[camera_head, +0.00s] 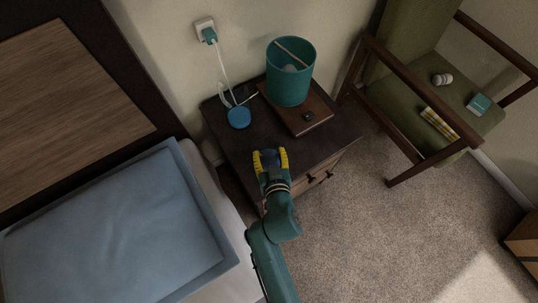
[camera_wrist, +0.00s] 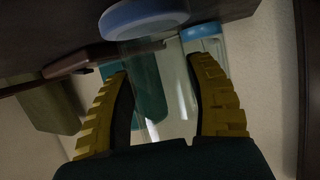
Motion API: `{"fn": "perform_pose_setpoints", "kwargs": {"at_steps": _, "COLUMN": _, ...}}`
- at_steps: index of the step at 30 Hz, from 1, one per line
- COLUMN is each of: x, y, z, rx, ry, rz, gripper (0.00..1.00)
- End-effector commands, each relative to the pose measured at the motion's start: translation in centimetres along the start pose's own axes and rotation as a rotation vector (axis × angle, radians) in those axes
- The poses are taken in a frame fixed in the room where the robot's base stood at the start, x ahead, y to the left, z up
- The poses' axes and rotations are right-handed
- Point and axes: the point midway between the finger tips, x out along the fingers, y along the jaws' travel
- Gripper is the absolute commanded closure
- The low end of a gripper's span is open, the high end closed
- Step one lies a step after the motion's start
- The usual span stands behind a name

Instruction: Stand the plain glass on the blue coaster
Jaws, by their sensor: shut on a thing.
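My gripper (camera_head: 270,160) is over the front part of the nightstand top. Its yellow-ribbed fingers also show in the wrist view (camera_wrist: 165,105), where the scene appears upside down. They are shut on the plain glass (camera_wrist: 143,80), a faint clear body. A blue disc (camera_wrist: 143,18) shows at the glass's foot; I cannot tell whether it is a coaster or part of the glass, or whether they touch. A second blue disc (camera_head: 239,117) lies on the nightstand, left of and behind my gripper. A clear glass-like body (camera_wrist: 205,65) rises from it in the wrist view.
A teal bin-shaped container (camera_head: 290,75) stands on a brown board (camera_head: 306,122) with a small dark object (camera_head: 308,116). A white cable runs down from the wall plug (camera_head: 208,32). The bed (camera_head: 120,230) is left and a green chair (camera_head: 420,95) right. The nightstand's front corner is bare.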

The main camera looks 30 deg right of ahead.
Motion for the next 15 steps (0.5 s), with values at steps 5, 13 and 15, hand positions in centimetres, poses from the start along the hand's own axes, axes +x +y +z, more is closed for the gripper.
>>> {"fn": "perform_pose_setpoints", "kwargs": {"at_steps": 5, "x": 0.04, "y": -0.02, "z": 0.03, "rx": 0.000, "ry": 0.002, "rz": 0.000, "gripper": 0.83}}
{"fn": "perform_pose_setpoints", "kwargs": {"at_steps": 13, "x": 0.06, "y": -0.01, "z": 0.16, "rx": 0.000, "ry": 0.000, "rz": 0.000, "gripper": 0.16}}
{"fn": "perform_pose_setpoints", "kwargs": {"at_steps": 15, "x": 0.06, "y": -0.01, "z": 0.16, "rx": 0.000, "ry": 0.000, "rz": 0.000, "gripper": 0.16}}
